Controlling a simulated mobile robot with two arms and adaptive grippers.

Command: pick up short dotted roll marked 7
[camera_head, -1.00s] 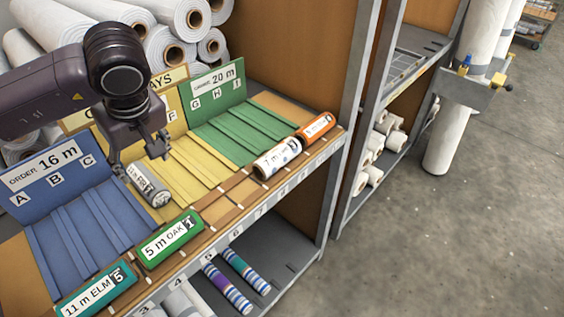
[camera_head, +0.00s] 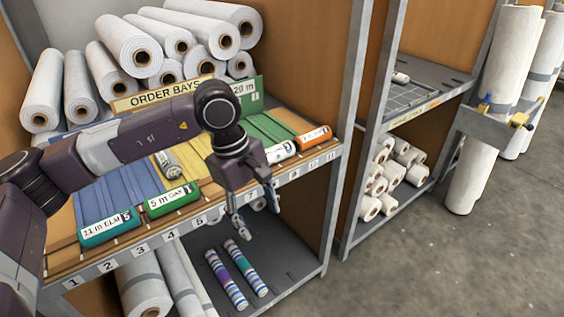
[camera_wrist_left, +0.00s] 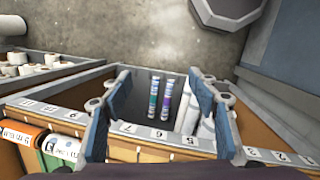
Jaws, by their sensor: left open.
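My left gripper (camera_head: 255,217) is open and empty, pointing down in front of the shelf's front edge. In the left wrist view its open fingers (camera_wrist_left: 158,82) stand either side of two striped rolls, which lie apart from them on the lower shelf: a teal-banded one (camera_wrist_left: 154,95) and a purple-banded one (camera_wrist_left: 167,100). They also show in the head view, purple (camera_head: 219,269) and blue-green (camera_head: 241,261). A white roll labelled 7 m (camera_head: 281,151) lies on the upper shelf behind the gripper. I cannot make out dots on any roll.
A green roll (camera_head: 172,199), a teal roll (camera_head: 108,227), a grey-white roll (camera_head: 167,163) and an orange roll (camera_head: 315,137) lie on the upper shelf. The numbered shelf edge (camera_head: 141,251) and a metal post (camera_head: 345,100) are close. Large white rolls (camera_head: 145,290) fill the lower left.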

